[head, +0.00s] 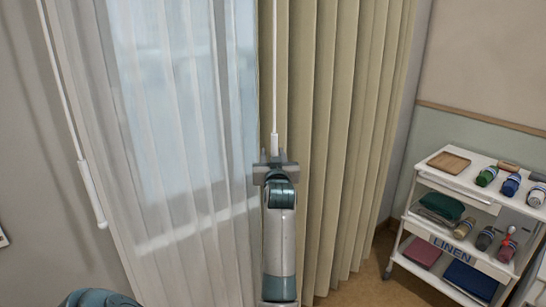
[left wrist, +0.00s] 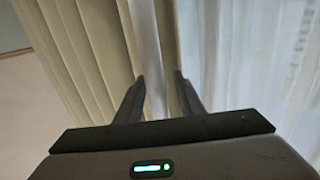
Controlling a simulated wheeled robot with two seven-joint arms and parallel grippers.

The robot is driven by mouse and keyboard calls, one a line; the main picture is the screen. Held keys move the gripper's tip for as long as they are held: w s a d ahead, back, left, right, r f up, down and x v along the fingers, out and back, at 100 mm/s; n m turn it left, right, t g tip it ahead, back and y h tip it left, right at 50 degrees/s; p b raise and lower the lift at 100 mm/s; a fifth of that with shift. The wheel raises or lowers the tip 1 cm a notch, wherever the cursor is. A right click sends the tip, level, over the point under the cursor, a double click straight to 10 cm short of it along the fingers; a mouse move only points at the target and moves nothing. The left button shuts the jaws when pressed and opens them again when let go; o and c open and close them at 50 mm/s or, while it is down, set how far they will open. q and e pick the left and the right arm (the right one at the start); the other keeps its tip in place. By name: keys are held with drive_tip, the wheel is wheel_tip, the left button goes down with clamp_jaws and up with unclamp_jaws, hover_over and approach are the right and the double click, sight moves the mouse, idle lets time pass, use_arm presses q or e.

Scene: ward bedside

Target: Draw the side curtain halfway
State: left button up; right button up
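The beige side curtain (head: 340,110) hangs in pleats right of centre in the head view. A thin white wand (head: 275,60) hangs in front of its left edge, and its thicker handle (head: 275,145) reaches down to my left gripper (head: 275,158). The gripper's fingers stand apart on either side of the handle. In the left wrist view the fingers of my left gripper (left wrist: 160,75) are also apart, with a pale strip (left wrist: 150,45) between them that looks like the handle. The lower part of the handle is hidden behind the gripper. My right gripper is not in view.
A sheer white curtain (head: 165,110) covers the window on the left. A second white wand with a handle (head: 92,195) hangs before it. A linen cart (head: 450,240) with bottles and folded cloths stands at the right by the wall.

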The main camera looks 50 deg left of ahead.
use_arm(q)
drive_tip(key=b+v, duration=0.5)
drive_tip(key=v, duration=1.2)
drive_tip(key=shift+s, duration=0.2)
drive_tip(key=shift+d, duration=0.15)
